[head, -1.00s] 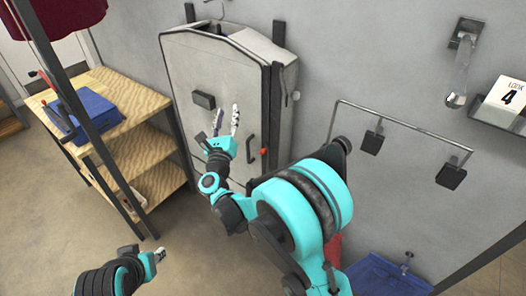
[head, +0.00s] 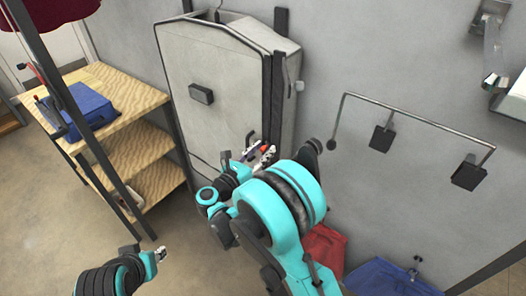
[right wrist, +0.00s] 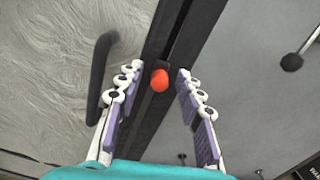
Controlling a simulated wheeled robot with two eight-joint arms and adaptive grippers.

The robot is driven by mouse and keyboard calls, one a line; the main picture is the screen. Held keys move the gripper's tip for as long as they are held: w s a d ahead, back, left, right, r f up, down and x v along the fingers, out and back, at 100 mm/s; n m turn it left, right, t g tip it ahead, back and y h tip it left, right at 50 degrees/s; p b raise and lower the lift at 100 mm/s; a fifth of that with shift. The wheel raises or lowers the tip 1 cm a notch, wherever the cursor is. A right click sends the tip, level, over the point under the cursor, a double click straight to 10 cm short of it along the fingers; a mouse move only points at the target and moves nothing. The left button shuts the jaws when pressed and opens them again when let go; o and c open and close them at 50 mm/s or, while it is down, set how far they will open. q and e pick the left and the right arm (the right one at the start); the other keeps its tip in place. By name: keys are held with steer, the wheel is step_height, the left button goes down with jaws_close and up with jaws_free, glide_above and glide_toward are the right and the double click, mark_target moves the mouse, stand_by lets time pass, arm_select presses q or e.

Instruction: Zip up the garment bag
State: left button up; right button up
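The light grey garment bag (head: 215,75) hangs upright against the wall in the head view. A dark zip strip runs down its right edge. The red zip pull (right wrist: 160,80) sits low on that dark strip (right wrist: 176,40) and lies between and just beyond my right fingertips in the right wrist view. My right gripper (head: 262,154) is open around the line to the pull, with no visible contact. In the head view the pull (head: 265,148) is partly hidden by my fingers. My left gripper (head: 158,253) is low at the left, away from the bag; its opening is unclear.
A wooden shelf (head: 130,97) with a blue folded item (head: 88,108) stands left of the bag. A wall rail with dark clips (head: 382,138) is at the right. Red (head: 323,248) and blue (head: 390,278) bags sit below it. A dark handle (right wrist: 100,75) is beside the strip.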

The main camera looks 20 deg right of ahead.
mark_target(263, 147)
steer(key=shift+w+d, duration=0.2)
steer(key=shift+c, duration=0.4)
jaws_close()
step_height(263, 147, up, 24)
steer(key=p, duration=1.5)
steer(key=shift+r, duration=0.2)
steer(key=shift+o, duration=0.4)
jaws_free()
